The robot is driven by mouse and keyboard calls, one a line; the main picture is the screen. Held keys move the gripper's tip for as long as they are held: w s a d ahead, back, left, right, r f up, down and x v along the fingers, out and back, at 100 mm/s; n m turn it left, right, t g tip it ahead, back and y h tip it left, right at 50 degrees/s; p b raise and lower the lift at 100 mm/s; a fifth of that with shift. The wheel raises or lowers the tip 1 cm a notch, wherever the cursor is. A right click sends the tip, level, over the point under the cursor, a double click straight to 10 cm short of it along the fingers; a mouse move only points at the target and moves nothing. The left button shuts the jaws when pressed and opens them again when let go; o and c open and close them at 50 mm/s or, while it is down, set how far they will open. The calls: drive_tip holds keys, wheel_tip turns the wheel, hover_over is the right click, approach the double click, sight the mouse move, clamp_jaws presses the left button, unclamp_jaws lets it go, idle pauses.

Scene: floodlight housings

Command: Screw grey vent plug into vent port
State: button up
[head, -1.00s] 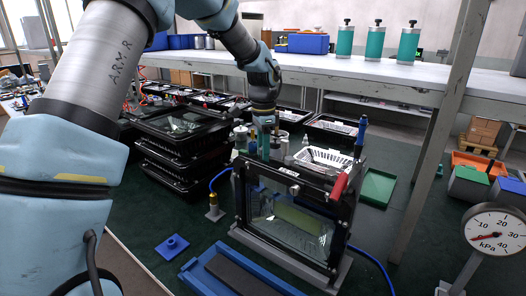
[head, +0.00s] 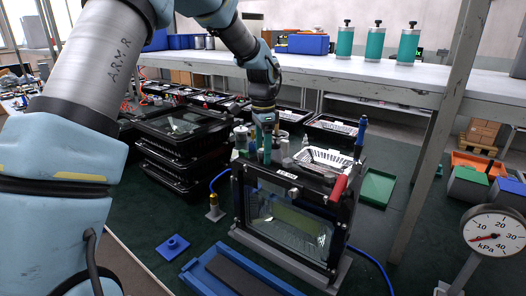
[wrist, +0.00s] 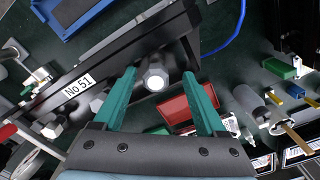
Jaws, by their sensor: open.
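My gripper (wrist: 160,78) has green fingers that stand apart, pointing down over the top edge of the black floodlight housing (wrist: 92,68). A grey hexagonal piece with a bright white end (wrist: 155,77) shows between the fingers, nearer the left one; neither finger clearly touches it. I cannot tell whether it is the vent plug or a fitting at the port. Other grey fittings (wrist: 52,129) sit along the same edge. In the head view my gripper (head: 261,150) is above the left part of the upright housing (head: 290,215). The vent port itself is not clearly visible.
A pressure gauge (head: 492,231) is front right. A blue hose (wrist: 228,32) runs nearby.

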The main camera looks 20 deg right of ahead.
sight(262, 149)
drive_tip(key=shift+r, duration=3.05)
drive_tip(key=shift+a, duration=0.1)
